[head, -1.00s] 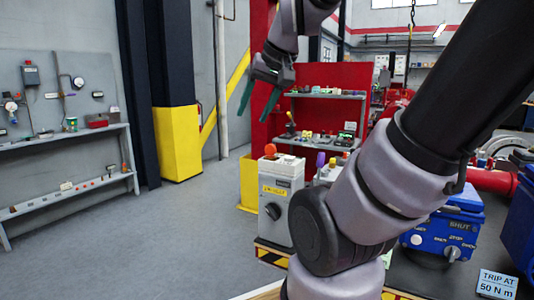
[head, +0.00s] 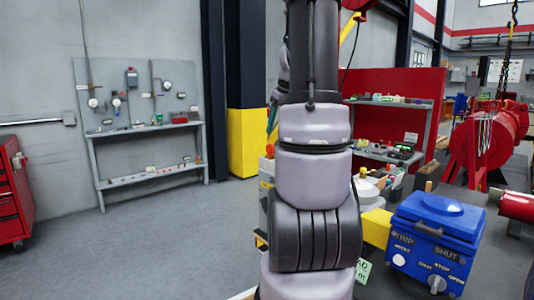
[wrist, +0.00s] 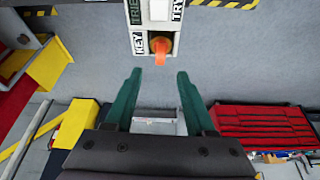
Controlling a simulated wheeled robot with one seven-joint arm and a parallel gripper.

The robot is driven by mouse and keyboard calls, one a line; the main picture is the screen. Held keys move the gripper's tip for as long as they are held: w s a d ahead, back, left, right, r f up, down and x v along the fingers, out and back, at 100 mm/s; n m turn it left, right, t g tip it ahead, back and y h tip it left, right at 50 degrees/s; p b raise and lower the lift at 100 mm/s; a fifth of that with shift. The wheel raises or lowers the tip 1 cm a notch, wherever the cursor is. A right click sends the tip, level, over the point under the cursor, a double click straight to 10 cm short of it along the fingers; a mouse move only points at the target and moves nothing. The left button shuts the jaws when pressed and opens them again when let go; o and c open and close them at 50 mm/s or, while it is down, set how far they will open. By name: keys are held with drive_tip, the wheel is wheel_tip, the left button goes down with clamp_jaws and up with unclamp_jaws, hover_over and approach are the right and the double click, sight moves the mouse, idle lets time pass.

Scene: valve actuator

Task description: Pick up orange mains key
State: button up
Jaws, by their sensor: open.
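The orange mains key (wrist: 160,50) sits in a dark round socket on a pale panel lettered KEY and TRY, at the top middle of the wrist view. My gripper (wrist: 159,75) has two green fingers spread apart with nothing between them. The fingertips are just below the key in the picture, roughly centred on it and apart from it. In the head view my arm hides most of the gripper; a bit of green finger shows at its left edge. An orange piece (head: 269,150) shows there on top of a grey box, partly hidden.
A blue box (head: 437,225) with knobs and lettering stands right of my arm. A red-backed shelf (head: 385,125) with small items is behind. A grey workbench (head: 150,126) stands at the left wall, a red tool cabinet (head: 10,195) at the left edge. The floor between is clear.

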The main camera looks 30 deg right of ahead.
sight(270, 146)
drive_tip(key=x, duration=0.8)
drive_tip(key=shift+w+f, duration=0.2)
drive_tip(key=shift+f, duration=0.05)
clamp_jaws()
